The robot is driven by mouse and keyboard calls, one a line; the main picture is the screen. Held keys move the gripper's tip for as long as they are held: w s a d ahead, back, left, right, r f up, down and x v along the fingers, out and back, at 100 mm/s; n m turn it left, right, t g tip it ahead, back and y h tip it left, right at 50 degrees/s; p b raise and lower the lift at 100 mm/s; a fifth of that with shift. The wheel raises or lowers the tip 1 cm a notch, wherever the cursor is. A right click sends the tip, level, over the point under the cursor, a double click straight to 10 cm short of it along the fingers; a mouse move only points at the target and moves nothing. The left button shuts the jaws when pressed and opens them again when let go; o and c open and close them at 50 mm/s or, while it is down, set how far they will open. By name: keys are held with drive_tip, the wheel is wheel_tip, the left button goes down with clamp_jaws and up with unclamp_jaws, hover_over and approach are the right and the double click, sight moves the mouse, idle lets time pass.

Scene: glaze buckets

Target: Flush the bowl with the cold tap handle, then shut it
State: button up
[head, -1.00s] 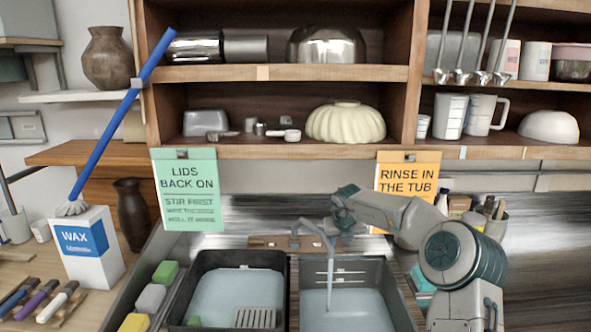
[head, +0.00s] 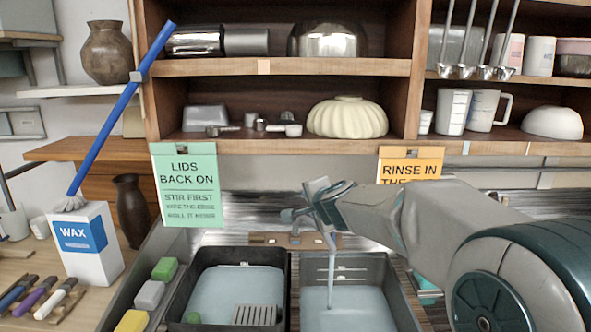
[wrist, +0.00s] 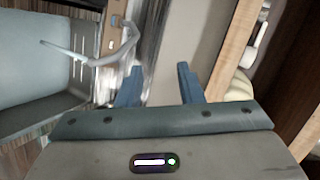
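The tap (head: 331,243) stands behind two basins. A pale stream hangs from its spout into the right basin (head: 392,300), which holds pale water. In the wrist view the tap's spout and body (wrist: 105,58) lie left of my fingers. My gripper (head: 306,203) is in front of and above the tap's base, partly covering it. In the wrist view my gripper (wrist: 159,84) has two fingers apart with nothing between them. I cannot make out which handle is the cold one; part of the tap is hidden behind my gripper.
The left basin (head: 280,262) is black and holds water and a grate. Sponges (head: 150,295) line its left side. A shelf (head: 290,145) with moulds runs above. A green sign (head: 187,185) and an orange sign (head: 405,160) hang from it.

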drive_tip(key=s+d+f+n+g+h, duration=0.1)
drive_tip(key=s+d+f+n+g, duration=0.2)
drive_tip(key=s, duration=0.8)
drive_tip(key=s+d+f+n+g+h, duration=0.1)
drive_tip(key=s+d+f+n+g, duration=0.2)
drive_tip(key=s, duration=0.9)
drive_tip(key=s+d+f+n+g+h+b, duration=0.1)
drive_tip(key=s+d+f+n, duration=0.4)
drive_tip(key=s, duration=0.7)
wheel_tip(320, 180, down, 2)
drive_tip(key=shift+d+f+n+g, duration=0.15)
drive_tip(key=shift+n+g, duration=0.55)
drive_tip(key=shift+g, duration=0.2)
drive_tip(key=shift+w, duration=0.1)
